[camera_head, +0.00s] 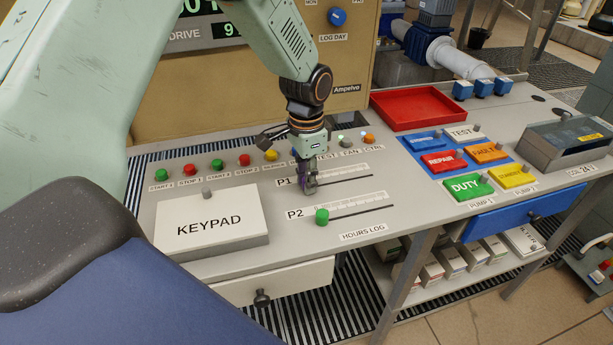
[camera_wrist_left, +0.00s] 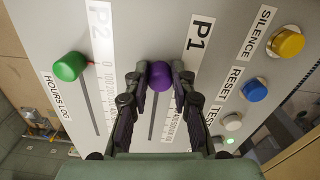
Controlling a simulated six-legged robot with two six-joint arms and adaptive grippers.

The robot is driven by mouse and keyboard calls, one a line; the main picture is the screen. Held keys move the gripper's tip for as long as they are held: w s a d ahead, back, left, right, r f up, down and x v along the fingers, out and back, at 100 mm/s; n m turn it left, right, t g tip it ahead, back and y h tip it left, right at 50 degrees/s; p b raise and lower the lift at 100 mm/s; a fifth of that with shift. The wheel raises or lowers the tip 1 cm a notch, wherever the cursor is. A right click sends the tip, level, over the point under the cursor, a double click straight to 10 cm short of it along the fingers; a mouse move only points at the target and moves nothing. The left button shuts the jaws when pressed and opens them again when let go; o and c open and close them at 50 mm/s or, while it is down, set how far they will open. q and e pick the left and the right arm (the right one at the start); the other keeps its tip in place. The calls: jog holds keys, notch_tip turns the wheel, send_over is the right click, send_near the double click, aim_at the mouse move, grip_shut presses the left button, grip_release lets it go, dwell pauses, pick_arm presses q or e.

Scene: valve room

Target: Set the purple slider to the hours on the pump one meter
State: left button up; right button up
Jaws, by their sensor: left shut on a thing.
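The purple slider knob (camera_wrist_left: 160,76) sits on the P1 track, near the low end of its scale, in the left wrist view. My left gripper (camera_wrist_left: 158,92) is shut on it, with one finger on each side. In the head view the left gripper (camera_head: 308,184) reaches down to the P1 row and mostly hides the knob. The P1 slot runs right from the gripper. The green P2 knob (camera_head: 322,215) stands at the left end of its own slot, and shows beside the gripper in the left wrist view (camera_wrist_left: 70,66). My right gripper is not in view.
A white KEYPAD box (camera_head: 212,222) stands left of the sliders. A row of coloured buttons (camera_head: 217,164) lies behind it. A cut-off display (camera_head: 226,29) shows green digits. A red tray (camera_head: 425,108) and labelled coloured tiles (camera_head: 468,185) are to the right.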

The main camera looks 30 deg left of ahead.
pick_arm(q)
jog(key=shift+d+r, duration=0.1)
jog(key=shift+c, duration=0.8)
jog(key=shift+w, duration=0.15)
grip_shut()
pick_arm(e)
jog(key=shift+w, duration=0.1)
